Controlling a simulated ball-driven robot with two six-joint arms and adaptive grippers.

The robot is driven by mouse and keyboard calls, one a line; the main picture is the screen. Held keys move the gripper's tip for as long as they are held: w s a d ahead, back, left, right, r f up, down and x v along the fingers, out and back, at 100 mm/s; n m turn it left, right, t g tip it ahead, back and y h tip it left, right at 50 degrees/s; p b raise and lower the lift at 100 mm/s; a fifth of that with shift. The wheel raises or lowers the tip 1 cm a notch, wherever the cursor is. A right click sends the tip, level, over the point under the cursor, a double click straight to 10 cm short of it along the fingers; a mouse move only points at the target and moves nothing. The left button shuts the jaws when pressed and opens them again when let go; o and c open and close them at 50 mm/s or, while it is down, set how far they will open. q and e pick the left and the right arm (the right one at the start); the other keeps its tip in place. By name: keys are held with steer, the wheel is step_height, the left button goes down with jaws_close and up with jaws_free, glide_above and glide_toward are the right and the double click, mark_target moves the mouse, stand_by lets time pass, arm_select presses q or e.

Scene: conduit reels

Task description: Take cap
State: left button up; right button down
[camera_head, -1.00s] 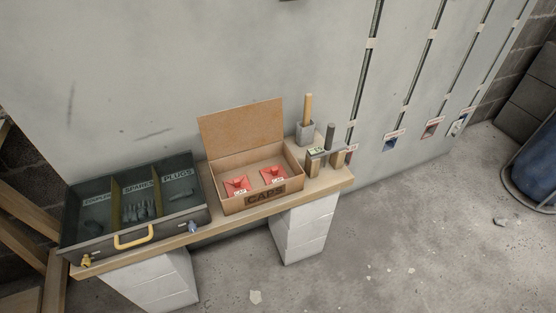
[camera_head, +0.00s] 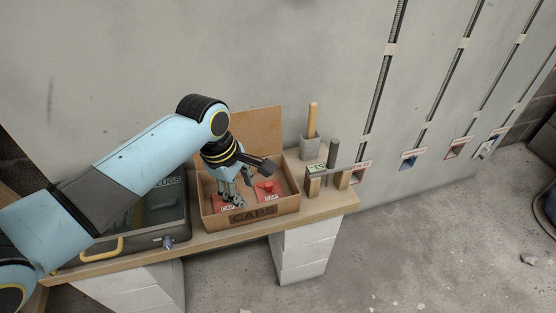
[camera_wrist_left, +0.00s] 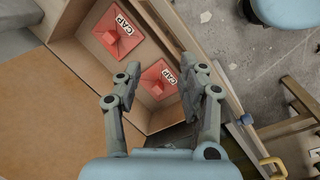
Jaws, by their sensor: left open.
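Two red caps with white CAP labels lie in an open cardboard box marked CAPS (camera_head: 253,215) on the bench. The right cap (camera_head: 268,189) is in clear view. The left cap (camera_head: 222,203) is partly hidden by my left gripper (camera_head: 238,199), which reaches down into the box. In the left wrist view, my left gripper (camera_wrist_left: 163,82) is open, and the left cap (camera_wrist_left: 158,80) shows between its fingertips. The right cap (camera_wrist_left: 117,32) lies farther off. I cannot tell whether the fingers touch the cap. My right gripper is not in view.
The box's raised lid (camera_head: 258,131) stands behind, close to my left wrist. A dark toolbox (camera_head: 181,224) with a yellow handle is at left, partly covered by my arm. A holder (camera_head: 311,147) and small rack (camera_head: 325,170) stand at right.

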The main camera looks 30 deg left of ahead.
mark_target(267, 184)
arm_select(q)
steer(key=w+a+n, duration=0.1)
steer(key=w+n, duration=0.7)
steer(key=n, duration=0.1)
steer(key=shift+h, duration=0.4)
steer(key=b+x, duration=0.2)
steer(key=b, duration=0.1)
steer(key=b+x, duration=0.2)
steer(key=b, duration=0.1)
steer(key=b+x, duration=0.2)
steer(key=b, duration=0.1)
steer(key=shift+s+a+f+b, duration=0.15)
steer(key=shift+s+b, duration=0.1)
steer(key=shift+b, duration=0.15)
steer(key=shift+x, duration=1.05)
steer(key=shift+w, duration=0.15)
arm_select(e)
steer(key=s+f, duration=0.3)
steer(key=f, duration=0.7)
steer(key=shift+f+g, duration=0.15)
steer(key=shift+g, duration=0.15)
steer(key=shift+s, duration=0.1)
arm_select(q)
jaws_close()
